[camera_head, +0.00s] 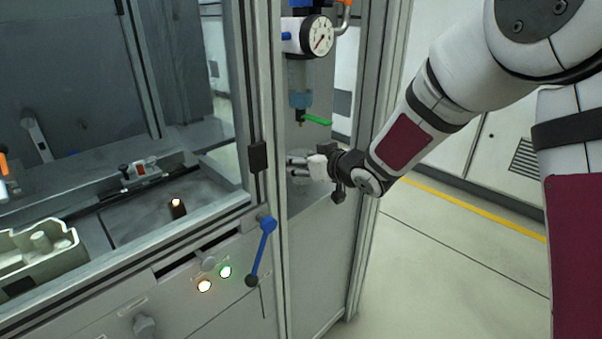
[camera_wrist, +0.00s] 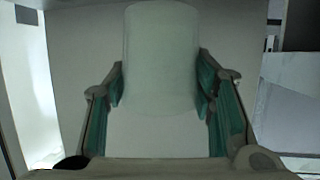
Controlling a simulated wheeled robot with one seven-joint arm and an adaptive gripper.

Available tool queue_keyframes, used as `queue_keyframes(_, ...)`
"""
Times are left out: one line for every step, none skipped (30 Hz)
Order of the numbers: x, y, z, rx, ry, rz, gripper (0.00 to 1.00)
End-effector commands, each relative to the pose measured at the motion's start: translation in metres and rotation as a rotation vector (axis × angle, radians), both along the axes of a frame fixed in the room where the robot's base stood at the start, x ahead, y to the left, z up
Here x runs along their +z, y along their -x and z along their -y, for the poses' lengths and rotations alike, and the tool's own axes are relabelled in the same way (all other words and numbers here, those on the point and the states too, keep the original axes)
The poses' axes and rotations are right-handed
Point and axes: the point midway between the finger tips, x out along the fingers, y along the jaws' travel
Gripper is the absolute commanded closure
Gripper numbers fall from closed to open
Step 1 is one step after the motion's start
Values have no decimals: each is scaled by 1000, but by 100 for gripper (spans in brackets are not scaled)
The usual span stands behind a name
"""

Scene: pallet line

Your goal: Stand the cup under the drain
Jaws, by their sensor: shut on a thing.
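My gripper (camera_head: 300,167) is below the drain in the head view, in front of the machine's grey side panel. In the wrist view my gripper (camera_wrist: 160,90) has a pale, translucent cup (camera_wrist: 162,45) between its two green-padded fingers and is shut on it. The cup looks upright. In the head view the cup is faint and partly hidden by the fingers. The drain (camera_head: 300,117), with a green lever (camera_head: 317,119), hangs under a blue-tinted bowl (camera_head: 300,80) above my gripper. I cannot tell whether the cup touches a surface beneath it.
A round pressure gauge (camera_head: 317,36) sits above the bowl. A grey machine post (camera_head: 264,130) stands just left of my gripper. A blue-handled lever (camera_head: 262,250) juts from the front panel. Open floor (camera_head: 440,270) lies to the right, with a yellow line.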

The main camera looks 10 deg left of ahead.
Motion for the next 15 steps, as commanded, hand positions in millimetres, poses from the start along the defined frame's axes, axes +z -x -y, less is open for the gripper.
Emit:
queue_keyframes(0, -2, -2, 0, -1, 1, 77)
queue_keyframes(0, -4, -4, 0, -1, 1, 77)
queue_keyframes(0, -7, -7, 0, 0, 1, 77)
queue_keyframes(-4, -8, -7, 0, 0, -1, 77)
queue_keyframes(-10, -7, -6, 0, 1, -3, 77)
queue_keyframes(-18, -7, -6, 1, 2, -4, 77)
queue_keyframes(-23, -7, -6, 1, 2, -4, 77)
queue_keyframes(-27, -7, -7, 1, 1, -3, 77)
queue_keyframes(-32, -7, -6, 0, 0, -3, 77)
queue_keyframes(-35, -7, -6, 0, 1, -2, 77)
queue_keyframes(-36, -7, -6, -1, 1, -2, 77)
queue_keyframes(-37, -7, -6, -1, 1, -1, 77)
queue_keyframes(-36, -7, -5, -1, 1, -1, 77)
queue_keyframes(-36, -7, -5, -1, 0, 0, 77)
queue_keyframes(-35, -7, -5, -1, 0, 0, 77)
